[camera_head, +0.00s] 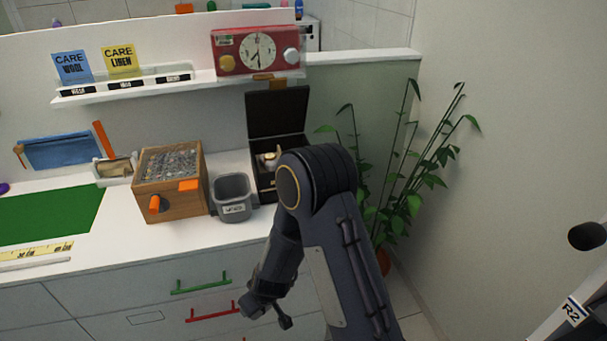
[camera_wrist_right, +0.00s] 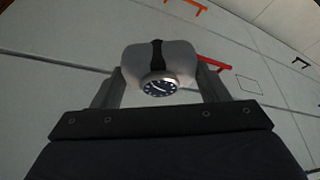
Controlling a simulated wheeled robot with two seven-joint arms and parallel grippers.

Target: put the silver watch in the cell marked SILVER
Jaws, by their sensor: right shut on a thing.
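In the right wrist view, my right gripper (camera_wrist_right: 159,70) is shut on a grey cushion with a black strap around it. The strap carries the silver watch (camera_wrist_right: 159,84), with a silver case and a dark dial. In the head view my right arm reaches down in front of the drawers, and the watch cannot be made out there. An open black box (camera_head: 277,112) stands on the counter behind the arm, with a gold-coloured item (camera_head: 270,156) inside. The arm hides part of the box, and no SILVER mark is readable. My left gripper is not in view.
A grey bin (camera_head: 232,200) and a wooden box of grey pieces (camera_head: 172,205) stand left of the black box. A red clock unit (camera_head: 258,52) sits above on the shelf. A plant (camera_head: 402,190) is at the right. Drawers have green (camera_head: 201,286) and red handles.

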